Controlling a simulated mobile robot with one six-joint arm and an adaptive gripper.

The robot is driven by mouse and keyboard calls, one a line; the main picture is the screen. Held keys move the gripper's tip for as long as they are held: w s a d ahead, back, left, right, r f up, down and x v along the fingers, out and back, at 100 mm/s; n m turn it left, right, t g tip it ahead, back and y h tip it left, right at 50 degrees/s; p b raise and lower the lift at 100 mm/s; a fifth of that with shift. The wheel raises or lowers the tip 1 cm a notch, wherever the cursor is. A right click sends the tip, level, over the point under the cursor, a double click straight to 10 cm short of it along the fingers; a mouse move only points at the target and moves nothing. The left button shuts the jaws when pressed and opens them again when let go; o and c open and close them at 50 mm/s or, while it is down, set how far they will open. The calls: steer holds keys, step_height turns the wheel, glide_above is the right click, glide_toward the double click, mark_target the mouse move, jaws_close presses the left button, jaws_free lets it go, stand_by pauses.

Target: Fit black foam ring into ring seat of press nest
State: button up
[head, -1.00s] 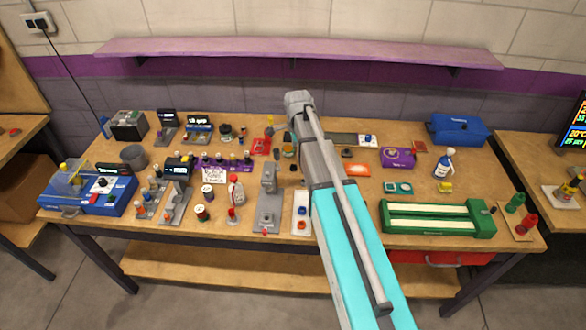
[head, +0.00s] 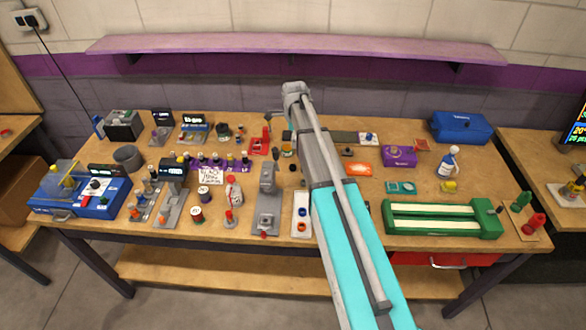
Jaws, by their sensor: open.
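My arm reaches up over the middle of the bench. My gripper (head: 287,136) is small at its far end and partly hidden by my forearm; it is open, and I see nothing held in it. A grey press (head: 268,202) with a flat base stands left of my forearm, nearer the front edge than my gripper. I cannot make out a ring seat on it. A small dark piece (head: 292,167) lies behind the press; I cannot tell whether it is the black foam ring.
A white tray (head: 302,203) with blue and orange rings lies between press and forearm. Bottles and spools crowd the left. A green track fixture (head: 440,219) fills the front right. A purple shelf (head: 300,46) runs along the wall. Some bare bench shows at right.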

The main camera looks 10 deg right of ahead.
steer(key=b, duration=0.8)
glide_above(293, 164)
steer(key=s, duration=0.1)
steer(key=shift+s+d+f, duration=0.1)
steer(key=shift+s+f, duration=0.05)
steer(key=shift+f, duration=4.05)
steer(key=shift+f, duration=0.1)
steer(key=f+b, duration=0.3)
steer(key=shift+w+a+f+b, duration=0.2)
steer(key=shift+a+b, duration=0.1)
steer(key=shift+b, duration=0.05)
steer(key=shift+f+b, duration=0.8)
steer(key=shift+b, duration=0.05)
steer(key=shift+c, duration=0.3)
steer(key=c, duration=0.8)
steer(key=shift+r, duration=0.15)
step_height(293, 164, up, 10)
steer(key=p, duration=1)
